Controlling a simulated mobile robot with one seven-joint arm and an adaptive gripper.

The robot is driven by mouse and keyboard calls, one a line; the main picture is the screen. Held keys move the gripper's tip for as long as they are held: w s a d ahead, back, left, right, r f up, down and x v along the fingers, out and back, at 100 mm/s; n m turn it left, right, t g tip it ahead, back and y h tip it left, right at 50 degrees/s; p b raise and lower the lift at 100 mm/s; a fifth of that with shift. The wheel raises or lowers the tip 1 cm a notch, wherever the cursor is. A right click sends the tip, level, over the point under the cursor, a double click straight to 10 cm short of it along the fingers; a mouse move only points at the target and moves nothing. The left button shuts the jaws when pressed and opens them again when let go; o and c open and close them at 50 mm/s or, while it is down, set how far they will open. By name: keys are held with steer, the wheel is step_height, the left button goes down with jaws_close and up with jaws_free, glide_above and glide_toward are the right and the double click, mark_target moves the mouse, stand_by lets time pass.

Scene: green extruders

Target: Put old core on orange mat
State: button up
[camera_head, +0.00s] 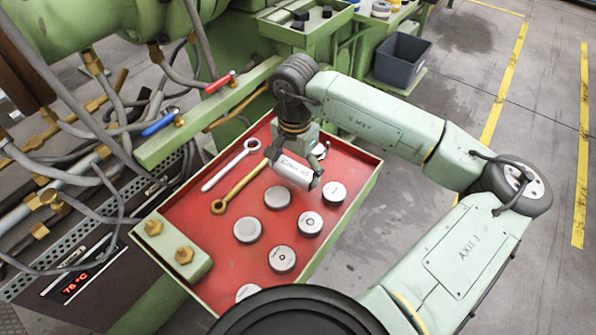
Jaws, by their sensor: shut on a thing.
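My gripper (297,160) hangs over the red tray (190,216) and is shut on a grey cylinder, the old core (291,173). The core has a pale label with handwriting that looks like "Core" and a number, and it has a dark end at the left. It lies on its side in the grip, tilted down to the right. The view does not show clearly whether it touches the tray. The arm hides part of the tray's far end. I cannot make out an orange mat in this view.
Several round metal discs (283,259) lie in the tray. A silver wrench (225,168) and a brass wrench (237,189) lie to the left of the core. A green block with brass bolts (184,255) fills the near left corner. Hoses and green machinery crowd the left. A dark bin (401,59) stands behind.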

steer(key=s+a+b, duration=0.1)
steer(key=s, duration=0.3)
steer(key=s+a+r+b, duration=0.1)
steer(key=s+a, duration=0.1)
steer(key=s, duration=0.3)
steer(key=s+a+b, duration=0.1)
steer(key=s+a, duration=0.1)
steer(key=s, duration=0.2)
steer(key=shift+s+r+b, duration=0.15)
steer(key=shift+s+b, duration=0.1)
steer(key=shift+b, duration=0.1)
steer(key=shift+d, duration=0.15)
